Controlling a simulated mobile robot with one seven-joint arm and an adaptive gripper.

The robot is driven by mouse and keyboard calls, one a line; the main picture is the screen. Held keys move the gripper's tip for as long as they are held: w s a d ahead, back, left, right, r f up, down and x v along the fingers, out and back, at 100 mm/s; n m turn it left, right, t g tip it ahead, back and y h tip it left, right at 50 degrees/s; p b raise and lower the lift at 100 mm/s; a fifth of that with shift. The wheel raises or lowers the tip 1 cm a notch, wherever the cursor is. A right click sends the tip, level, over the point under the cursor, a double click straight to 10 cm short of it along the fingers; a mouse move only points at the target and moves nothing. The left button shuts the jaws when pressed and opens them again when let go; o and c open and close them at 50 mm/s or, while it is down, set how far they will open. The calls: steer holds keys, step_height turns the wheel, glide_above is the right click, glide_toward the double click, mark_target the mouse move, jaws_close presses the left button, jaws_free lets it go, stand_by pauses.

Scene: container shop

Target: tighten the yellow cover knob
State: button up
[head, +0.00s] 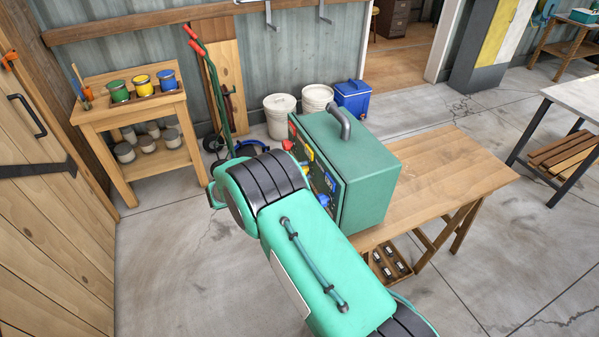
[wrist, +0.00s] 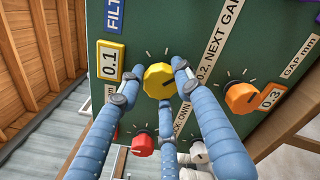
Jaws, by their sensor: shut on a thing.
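The yellow knob (wrist: 160,80) is on the dark green panel (wrist: 225,50) of the boxy machine, beside a yellow "0.1" label. A dark line on its face points right. My gripper (wrist: 155,82) has blue jointed fingers placed around the knob, one tip at its left, one at its right and one below; they are shut on it. In the head view the green machine (head: 365,175) stands on a wooden bench (head: 450,165). My arm covers part of its front there, and I cannot make out the yellow knob or my fingers clearly.
An orange knob (wrist: 242,97) is right of the yellow one, and a red knob (wrist: 142,145) is below. A small table with paint cans (head: 137,100) and a hand truck (head: 215,95) stand behind at left. Open floor (head: 180,250) lies in front.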

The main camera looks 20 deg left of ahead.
steer(key=shift+r, duration=0.15)
steer(key=o, duration=1.2)
steer(key=shift+d, duration=0.1)
steer(key=shift+c, duration=0.2)
steer(key=shift+s, duration=0.1)
steer(key=v, duration=1.2)
